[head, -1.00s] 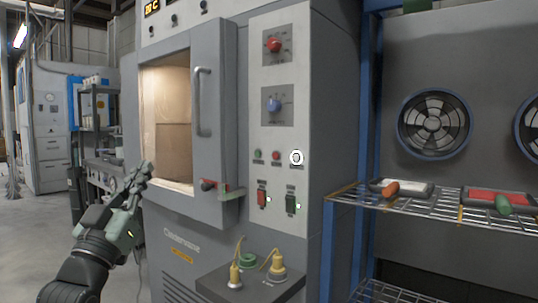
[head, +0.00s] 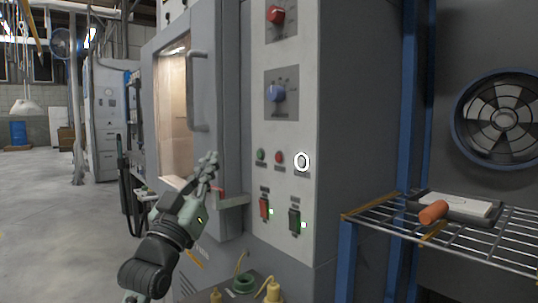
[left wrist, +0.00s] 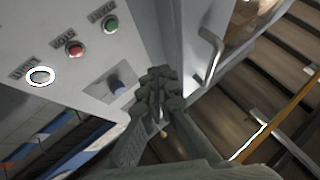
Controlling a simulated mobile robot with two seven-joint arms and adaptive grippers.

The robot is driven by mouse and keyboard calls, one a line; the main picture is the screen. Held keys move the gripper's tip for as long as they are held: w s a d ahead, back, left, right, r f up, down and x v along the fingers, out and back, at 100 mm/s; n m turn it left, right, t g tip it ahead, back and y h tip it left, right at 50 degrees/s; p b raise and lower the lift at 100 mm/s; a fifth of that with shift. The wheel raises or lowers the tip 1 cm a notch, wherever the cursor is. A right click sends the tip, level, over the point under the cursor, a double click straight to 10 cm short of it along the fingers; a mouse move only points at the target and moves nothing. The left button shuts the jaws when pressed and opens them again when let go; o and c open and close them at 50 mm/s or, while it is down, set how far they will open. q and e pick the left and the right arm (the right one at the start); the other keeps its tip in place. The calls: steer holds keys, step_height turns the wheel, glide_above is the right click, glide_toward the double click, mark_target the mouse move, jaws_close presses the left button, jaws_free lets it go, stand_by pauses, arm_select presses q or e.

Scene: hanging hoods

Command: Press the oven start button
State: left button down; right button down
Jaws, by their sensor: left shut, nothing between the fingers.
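The oven's grey control panel (head: 285,125) faces me in the head view. The green start button (head: 260,154) sits at the left of a row, beside the red stop button (head: 278,157) and the white-ringed light button (head: 302,161). The labels are legible in the left wrist view, with the green start button (left wrist: 110,24) at the top. My left gripper (head: 208,170) is shut and empty, in front of the oven door, left of the start button and slightly lower in the picture. Its fingers (left wrist: 158,86) point toward the panel and door handle, apart from the button.
The oven door (head: 227,110) with its handle (head: 198,92) is beside my left gripper; a lit chamber shows at left. Red and blue knobs are above the buttons, two switches (head: 264,207) below. A wire shelf (head: 480,235) stands at right. Open floor lies left.

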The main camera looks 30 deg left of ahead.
mark_target(260, 154)
arm_select(q)
steer(key=shift+s, duration=0.1)
arm_select(e)
steer(key=shift+s, duration=0.1)
